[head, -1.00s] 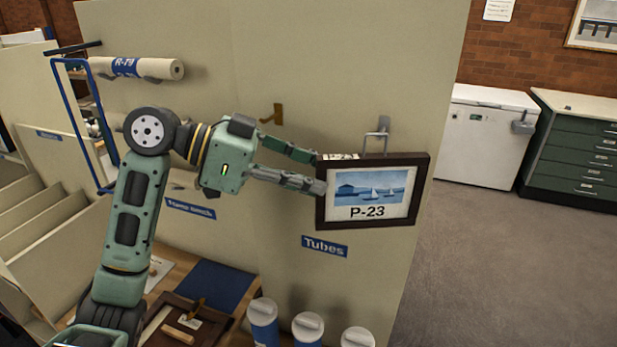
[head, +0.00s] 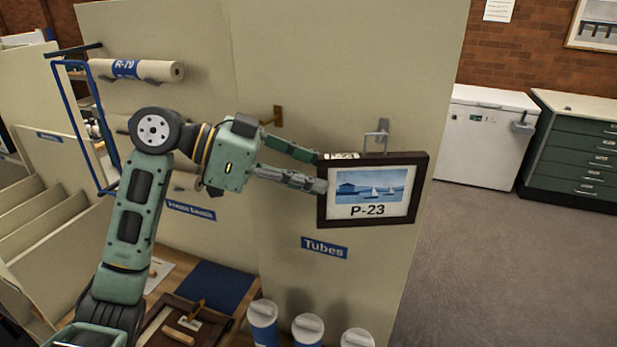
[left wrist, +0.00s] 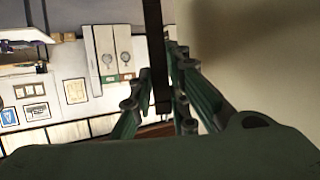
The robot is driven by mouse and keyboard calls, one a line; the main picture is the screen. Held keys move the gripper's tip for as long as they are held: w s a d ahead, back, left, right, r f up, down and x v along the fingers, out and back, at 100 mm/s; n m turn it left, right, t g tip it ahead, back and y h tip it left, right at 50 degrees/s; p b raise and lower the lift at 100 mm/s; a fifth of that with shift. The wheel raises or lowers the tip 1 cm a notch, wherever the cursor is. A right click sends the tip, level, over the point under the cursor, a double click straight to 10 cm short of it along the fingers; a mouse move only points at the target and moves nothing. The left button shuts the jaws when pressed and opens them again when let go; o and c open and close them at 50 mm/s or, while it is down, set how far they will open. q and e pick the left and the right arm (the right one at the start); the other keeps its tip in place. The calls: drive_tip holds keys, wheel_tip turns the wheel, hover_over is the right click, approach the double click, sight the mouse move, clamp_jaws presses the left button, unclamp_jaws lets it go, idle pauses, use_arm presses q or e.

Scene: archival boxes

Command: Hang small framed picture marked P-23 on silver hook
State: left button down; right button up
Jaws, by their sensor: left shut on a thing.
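The small framed picture marked P-23 (head: 371,189) has a dark frame and a print of sailboats. It is upright in front of the beige panel in the head view. My left gripper (head: 322,172) is shut on its left edge. The frame also shows edge-on as a dark bar in the left wrist view (left wrist: 157,60). The silver hook (head: 382,128) is on the panel just above the frame's top edge. A thin wire or loop (head: 375,142) shows between frame and hook; I cannot tell whether it bears on the hook. My right gripper is not in view.
A brass hook (head: 277,114) is on the panel to the left. A rolled tube marked R-79 (head: 150,70) is further left. Several white-capped tubes (head: 308,328) stand below the Tubes label (head: 324,248). The floor (head: 500,270) at right is clear.

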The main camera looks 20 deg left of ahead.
use_arm(q)
drive_tip(key=shift+w, duration=0.75)
drive_tip(key=shift+w+p, duration=0.55)
drive_tip(key=shift+w, duration=0.45)
idle(0.8)
drive_tip(key=shift+f+b, duration=0.5)
drive_tip(key=shift+f, duration=0.15)
idle(0.7)
idle(0.4)
drive_tip(key=c, duration=1.6)
unclamp_jaws()
